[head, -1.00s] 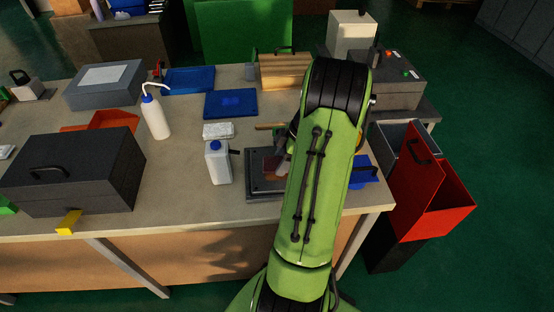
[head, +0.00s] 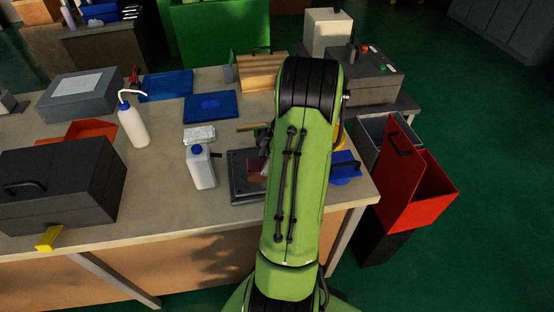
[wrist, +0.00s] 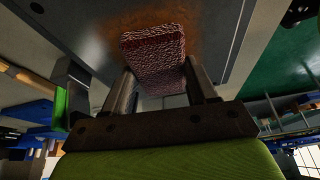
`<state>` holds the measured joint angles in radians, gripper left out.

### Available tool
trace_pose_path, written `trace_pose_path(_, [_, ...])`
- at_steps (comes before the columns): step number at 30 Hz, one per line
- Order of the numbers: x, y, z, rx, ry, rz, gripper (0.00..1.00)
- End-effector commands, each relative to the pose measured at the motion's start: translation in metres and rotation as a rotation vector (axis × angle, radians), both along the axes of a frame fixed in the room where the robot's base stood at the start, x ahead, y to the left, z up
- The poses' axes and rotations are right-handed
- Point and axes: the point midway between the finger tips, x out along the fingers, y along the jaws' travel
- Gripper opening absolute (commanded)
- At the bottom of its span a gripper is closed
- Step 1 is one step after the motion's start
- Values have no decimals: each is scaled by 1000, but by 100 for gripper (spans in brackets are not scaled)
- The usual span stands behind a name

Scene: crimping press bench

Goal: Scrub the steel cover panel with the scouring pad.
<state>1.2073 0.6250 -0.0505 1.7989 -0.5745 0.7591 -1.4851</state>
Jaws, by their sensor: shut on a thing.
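The steel cover panel (head: 240,190) is a dark grey plate lying near the front right of the bench, partly hidden behind my arm in the head view. It fills the upper part of the wrist view (wrist: 232,22), with a rusty brown patch (wrist: 187,18) on its surface. The scouring pad (wrist: 153,48), rough and reddish brown, is held between the two fingers of my gripper (wrist: 158,77). The pad is over the brown patch, at or very close to the panel; I cannot tell whether it touches. My arm mostly hides the gripper in the head view.
A white jug with a blue cap (head: 201,170) stands just left of the panel, with a white block (head: 199,134) behind it. A blue item (head: 345,167) lies to the right. A wash bottle (head: 133,122) and dark toolbox (head: 62,185) are farther left.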

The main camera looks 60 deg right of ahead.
Motion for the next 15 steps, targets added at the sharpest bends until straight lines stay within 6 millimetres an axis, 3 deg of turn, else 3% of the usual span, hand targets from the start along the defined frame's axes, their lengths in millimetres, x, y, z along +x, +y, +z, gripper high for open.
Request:
trace_pose_path(9, [16,13,3,-1,-2,1,33])
trace_pose_path(15, [7,5,2,-2,-1,-3,33])
